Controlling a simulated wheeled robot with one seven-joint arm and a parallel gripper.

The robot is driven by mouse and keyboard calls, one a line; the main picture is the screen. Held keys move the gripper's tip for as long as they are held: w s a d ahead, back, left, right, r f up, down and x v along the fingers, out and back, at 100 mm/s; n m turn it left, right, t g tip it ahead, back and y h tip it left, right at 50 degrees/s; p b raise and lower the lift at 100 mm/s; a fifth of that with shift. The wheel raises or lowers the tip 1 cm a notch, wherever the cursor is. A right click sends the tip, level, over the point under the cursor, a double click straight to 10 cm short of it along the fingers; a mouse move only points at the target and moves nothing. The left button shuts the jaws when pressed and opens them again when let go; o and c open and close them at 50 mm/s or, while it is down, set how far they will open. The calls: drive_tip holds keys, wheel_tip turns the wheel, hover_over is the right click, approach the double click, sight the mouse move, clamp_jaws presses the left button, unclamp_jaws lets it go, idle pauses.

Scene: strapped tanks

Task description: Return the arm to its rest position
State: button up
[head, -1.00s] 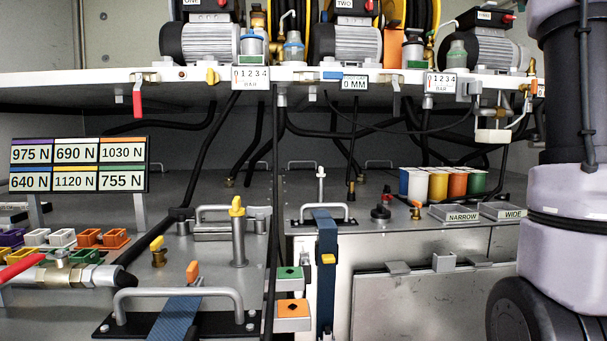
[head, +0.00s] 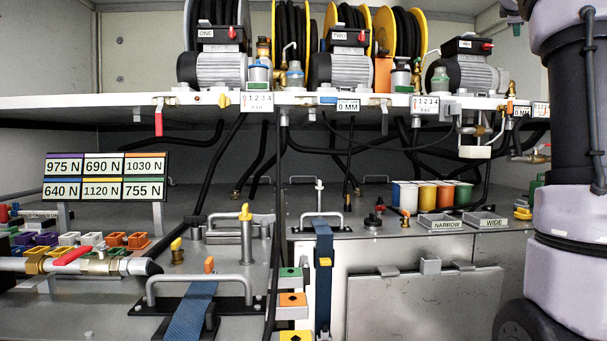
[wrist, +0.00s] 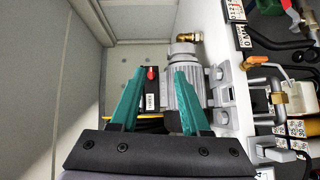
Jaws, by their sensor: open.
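My gripper (wrist: 160,100) shows in the wrist view as two green fingers on a dark mount. The fingers are apart with nothing between them. Behind them, in that view, are a grey motor (wrist: 184,85) and a white shelf edge (wrist: 244,95). In the head view my arm (head: 572,150) stands upright along the right edge. The gripper itself is outside the head view.
Motors and hose reels (head: 293,25) stand on the white upper shelf (head: 120,107). Below are tanks with handles, a blue strap (head: 323,275), coloured cups (head: 427,193) and a force label board (head: 105,177). A red-handled valve pipe (head: 95,262) lies at left.

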drive_tip(key=s+a+f+m+g+y, duration=0.2)
drive_tip(key=s+a+f+m+y, duration=0.2)
drive_tip(key=s+a+f, duration=0.6)
drive_tip(key=s+a+f+m+g+y, duration=0.2)
drive_tip(key=s+a+f+m+y, duration=0.2)
drive_tip(key=s+a+f, duration=0.6)
drive_tip(key=s+a+f+m+g+y, duration=0.2)
drive_tip(key=s+a+f+m+y, duration=0.3)
drive_tip(key=s+a+f, duration=0.5)
drive_tip(key=a+f, duration=0.4)
drive_tip(key=f, duration=0.3)
drive_tip(key=a+f, duration=0.3)
drive_tip(key=f, duration=0.4)
drive_tip(key=shift+s+a+g, duration=0.25)
drive_tip(key=shift+a+g, duration=0.05)
drive_tip(key=shift+a, duration=0.1)
